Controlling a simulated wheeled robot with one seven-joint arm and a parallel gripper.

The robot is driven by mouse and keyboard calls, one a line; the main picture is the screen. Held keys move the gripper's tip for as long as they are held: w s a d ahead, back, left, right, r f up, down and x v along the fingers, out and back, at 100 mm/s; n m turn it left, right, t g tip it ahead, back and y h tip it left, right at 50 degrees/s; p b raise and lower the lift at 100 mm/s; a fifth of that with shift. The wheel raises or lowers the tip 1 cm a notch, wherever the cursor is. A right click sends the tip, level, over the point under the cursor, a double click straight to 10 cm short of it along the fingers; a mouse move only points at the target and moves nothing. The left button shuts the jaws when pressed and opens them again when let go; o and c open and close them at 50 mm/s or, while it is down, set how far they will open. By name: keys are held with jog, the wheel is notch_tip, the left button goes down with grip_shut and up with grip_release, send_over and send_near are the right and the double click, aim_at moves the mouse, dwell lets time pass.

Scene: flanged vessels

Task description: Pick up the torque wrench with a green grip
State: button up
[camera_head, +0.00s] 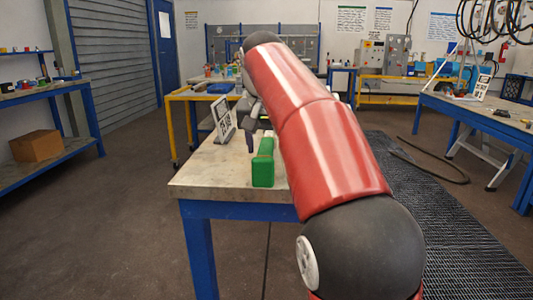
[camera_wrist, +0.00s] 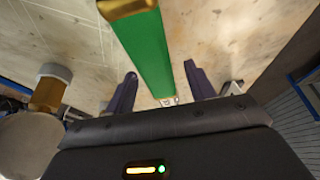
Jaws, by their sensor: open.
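In the wrist view the long green grip (camera_wrist: 150,55) runs from the top edge down between my fingers, with a brass-coloured end at the top. My gripper (camera_wrist: 162,88) is open, with one dark finger on each side of the grip and visible gaps between. In the head view one finger of my gripper (camera_head: 251,141) points down just left of the grip. My red arm hides the bench to the right, and the rest of the wrench is not clear.
The workbench (camera_head: 205,178) has a bare front left corner. A black-and-white marker plate (camera_head: 224,121) stands behind the grip to the left. In the wrist view a brass and grey fitting (camera_wrist: 47,92) is close on the left. Other benches stand farther off.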

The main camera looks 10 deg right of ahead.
jog(key=shift+c, duration=0.3)
grip_shut()
jog(key=shift+r, duration=0.1)
